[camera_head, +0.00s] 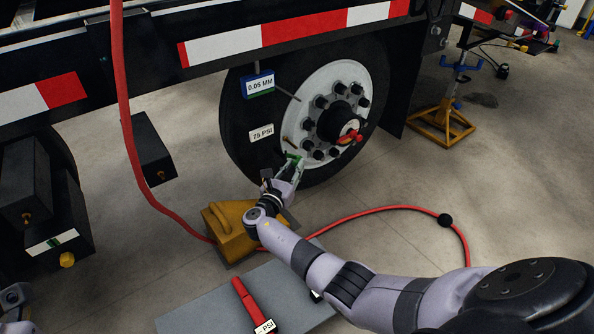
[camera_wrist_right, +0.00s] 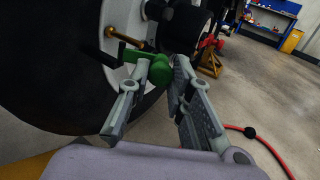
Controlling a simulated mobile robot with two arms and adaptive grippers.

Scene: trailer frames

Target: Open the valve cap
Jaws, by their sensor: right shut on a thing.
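The green valve cap (camera_wrist_right: 150,66) is between the fingertips of my right gripper (camera_wrist_right: 169,73), which is shut on it. In the head view my right gripper (camera_head: 290,165) is at the lower left of the wheel hub, with the green cap (camera_head: 294,157) at its tips. A brass valve stem (camera_wrist_right: 124,36) shows just beyond the cap, and in the head view (camera_head: 288,140) it lies just above it. I cannot tell whether cap and stem touch. The black tire (camera_head: 243,120) has a white rim (camera_head: 313,88).
A yellow wheel chock (camera_head: 232,222) sits by the tire under my right forearm. A red hose (camera_head: 390,208) curves over the floor. A grey mat (camera_head: 190,312) holds a red-handled gauge (camera_head: 246,298). A yellow jack stand (camera_head: 440,122) is at the right.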

